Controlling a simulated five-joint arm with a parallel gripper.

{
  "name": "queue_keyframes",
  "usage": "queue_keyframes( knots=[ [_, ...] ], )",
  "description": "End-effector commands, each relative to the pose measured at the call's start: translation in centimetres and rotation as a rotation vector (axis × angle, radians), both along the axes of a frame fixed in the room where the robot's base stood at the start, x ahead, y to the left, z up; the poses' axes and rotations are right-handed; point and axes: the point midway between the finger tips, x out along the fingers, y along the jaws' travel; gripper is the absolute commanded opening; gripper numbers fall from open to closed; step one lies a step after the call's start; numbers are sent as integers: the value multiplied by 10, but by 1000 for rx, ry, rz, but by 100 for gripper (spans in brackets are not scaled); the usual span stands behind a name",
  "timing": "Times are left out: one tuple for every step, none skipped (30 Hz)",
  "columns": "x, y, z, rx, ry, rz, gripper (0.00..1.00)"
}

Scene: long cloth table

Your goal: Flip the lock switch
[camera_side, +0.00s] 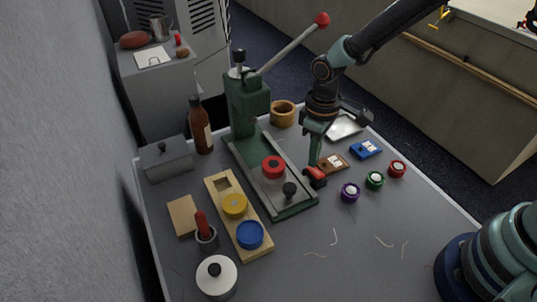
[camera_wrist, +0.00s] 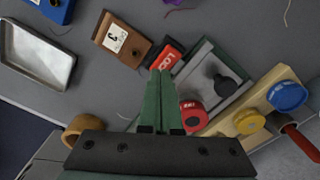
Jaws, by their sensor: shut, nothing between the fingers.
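The red lock switch (camera_side: 316,176), with white lettering, sits at the right edge of the green press base (camera_side: 293,209). It also shows in the wrist view (camera_wrist: 168,55), just beyond my fingertips. My gripper (camera_side: 314,163) points down, its green fingers together and empty, at the switch's upper left side. In the wrist view my gripper (camera_wrist: 160,73) has its tips close to the switch's near edge. I cannot tell whether they touch it. The tips partly hide the switch there.
A brown numbered block (camera_side: 333,162) lies close by the switch, and a blue block (camera_side: 366,149) farther right. Purple (camera_side: 350,192), green and red round pieces stand to the right. The press has a long red-knobbed lever (camera_side: 290,47). The front right table is mostly clear, with thread scraps.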

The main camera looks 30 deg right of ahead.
Motion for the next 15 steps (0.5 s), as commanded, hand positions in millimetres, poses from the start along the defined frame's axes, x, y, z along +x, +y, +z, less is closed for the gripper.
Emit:
queue_keyframes(
  knots=[
    [0,0,4,1,-2,0,0],
    [0,0,7,1,-2,0,0],
    [0,0,9,1,-2,0,0],
    [0,0,12,1,-2,0,0],
    [0,0,14,1,-2,0,0],
    [0,0,17,1,-2,0,0],
    [0,0,19,1,-2,0,0],
    [0,0,21,1,-2,0,0],
    [1,0,24,2,-3,0,0],
    [0,0,26,2,-3,0,0],
    [0,0,29,1,-2,0,0],
    [0,0,31,1,-3,0,0],
    [1,0,33,1,-3,0,0],
    [0,0,36,1,-3,0,0],
    [0,0,39,1,-2,0,0]
  ],
)
